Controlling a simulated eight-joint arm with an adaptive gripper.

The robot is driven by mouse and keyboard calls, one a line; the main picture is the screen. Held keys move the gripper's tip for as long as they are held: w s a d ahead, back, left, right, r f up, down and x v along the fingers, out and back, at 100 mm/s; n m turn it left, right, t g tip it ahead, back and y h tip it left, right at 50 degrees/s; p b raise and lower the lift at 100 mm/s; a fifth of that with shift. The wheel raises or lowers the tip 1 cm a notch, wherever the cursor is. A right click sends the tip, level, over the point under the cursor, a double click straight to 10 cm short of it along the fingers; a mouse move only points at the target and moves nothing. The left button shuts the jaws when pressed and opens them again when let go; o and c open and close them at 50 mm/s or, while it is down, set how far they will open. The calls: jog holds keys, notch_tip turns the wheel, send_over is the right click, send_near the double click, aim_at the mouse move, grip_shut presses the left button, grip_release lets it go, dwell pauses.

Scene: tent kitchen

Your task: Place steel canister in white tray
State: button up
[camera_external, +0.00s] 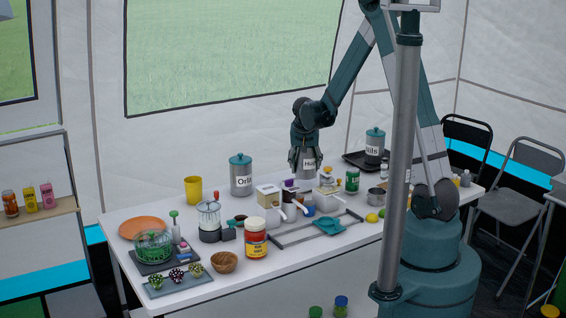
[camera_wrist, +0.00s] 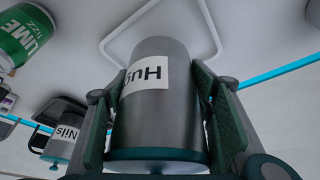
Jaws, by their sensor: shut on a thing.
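My gripper (camera_external: 305,157) is shut on a steel canister (camera_external: 310,168) above the back middle of the table. In the wrist view the gripper (camera_wrist: 160,112) has its pads on both sides of the canister (camera_wrist: 145,100), labelled "Hug…", whose teal lid faces the camera. The canister looks upright. A rounded white outline (camera_wrist: 213,22), which looks like the white tray's rim, lies beyond the canister's far end in the wrist view. I cannot tell whether the canister touches it. I cannot pick out the tray in the external view.
A canister labelled "Orla" (camera_external: 241,178) stands to the left. Another labelled "Nils" (camera_external: 375,147) stands at the dark tray (camera_external: 354,160) to the right. A green can (camera_external: 352,181) is close by.

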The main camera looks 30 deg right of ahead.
aim_at(306, 173)
jog(key=shift+f+b, duration=0.3)
jog(key=shift+f, duration=1.55)
jog(key=shift+f, duration=0.1)
jog(key=o, duration=1.1)
jog(key=p+v, duration=0.1)
jog(key=v, duration=1.1)
jog(key=shift+w+p, duration=0.1)
jog(key=shift+p, duration=0.3)
